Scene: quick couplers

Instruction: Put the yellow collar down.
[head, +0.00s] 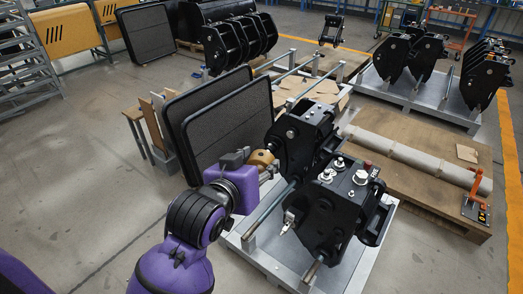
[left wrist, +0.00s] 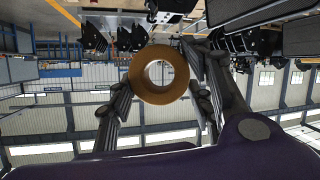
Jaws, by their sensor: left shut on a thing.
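The yellow collar (head: 262,159) is a thick ring of dull orange-yellow in the head view, at the end of my left arm. It also shows in the left wrist view (left wrist: 159,75), where its round hole faces the camera. My left gripper (head: 250,163) is shut on the collar, with a finger on each side of it in the left wrist view. In the head view the collar is just left of the black quick couplers (head: 340,205), and I cannot tell whether it touches them. My right gripper is not in view.
The black couplers stand on a grey metal pallet frame (head: 249,244). Dark framed panels (head: 232,125) stand behind my left gripper. A wooden pallet with a long roller (head: 415,160) lies to the right. Open floor is at the left (head: 70,170).

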